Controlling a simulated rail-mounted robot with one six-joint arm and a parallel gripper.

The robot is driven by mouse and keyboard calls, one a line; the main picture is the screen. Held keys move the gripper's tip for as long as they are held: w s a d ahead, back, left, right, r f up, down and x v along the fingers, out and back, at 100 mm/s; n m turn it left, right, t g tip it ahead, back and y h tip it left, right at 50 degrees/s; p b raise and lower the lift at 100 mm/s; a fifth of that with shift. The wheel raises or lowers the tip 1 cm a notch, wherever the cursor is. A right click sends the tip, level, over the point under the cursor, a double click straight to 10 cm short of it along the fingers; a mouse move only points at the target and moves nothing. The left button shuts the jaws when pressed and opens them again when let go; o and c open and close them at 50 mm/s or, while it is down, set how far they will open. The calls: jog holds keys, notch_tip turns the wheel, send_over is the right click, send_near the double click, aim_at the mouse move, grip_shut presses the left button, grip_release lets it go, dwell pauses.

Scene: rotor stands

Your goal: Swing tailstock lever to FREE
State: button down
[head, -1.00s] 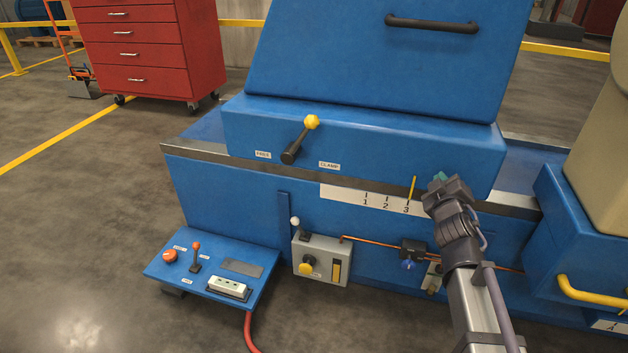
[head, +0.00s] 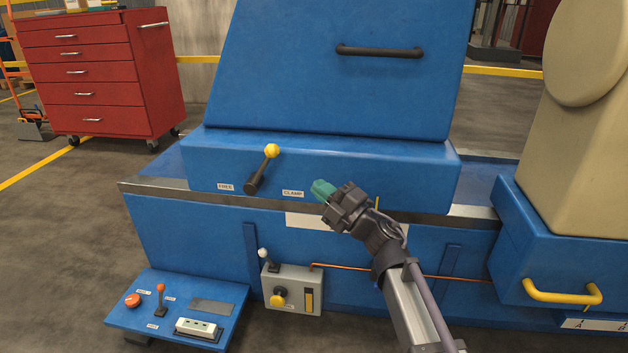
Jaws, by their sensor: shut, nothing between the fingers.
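The tailstock lever (head: 262,168) is a dark lever with a yellow ball knob on the blue tailstock's (head: 330,165) front face. It leans up and to the right from its pivot. A FREE label (head: 226,187) sits left of the pivot and a CLAMP label (head: 293,193) sits right of it. My gripper (head: 322,189) has teal fingertips and is shut and empty. In the picture it lies right of the lever, just beyond the CLAMP label, apart from the lever. My wrist hides part of the numbered scale strip (head: 305,221).
A black handle (head: 380,51) is on the tailstock's sloped upper face. Below stand a grey valve box (head: 292,288) and a blue control panel (head: 180,308). A yellow handle (head: 562,293) juts out at right. A red tool cabinet (head: 100,75) stands behind left. Floor at left is clear.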

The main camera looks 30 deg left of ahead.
aim_at(277, 154)
jog(key=p+x, duration=0.3)
jog(key=x, duration=0.8)
jog(key=shift+w+a+r, duration=0.15)
jog(key=shift+a+r, duration=0.05)
jog(key=shift+a, duration=0.1)
jog(key=shift+p, duration=0.3)
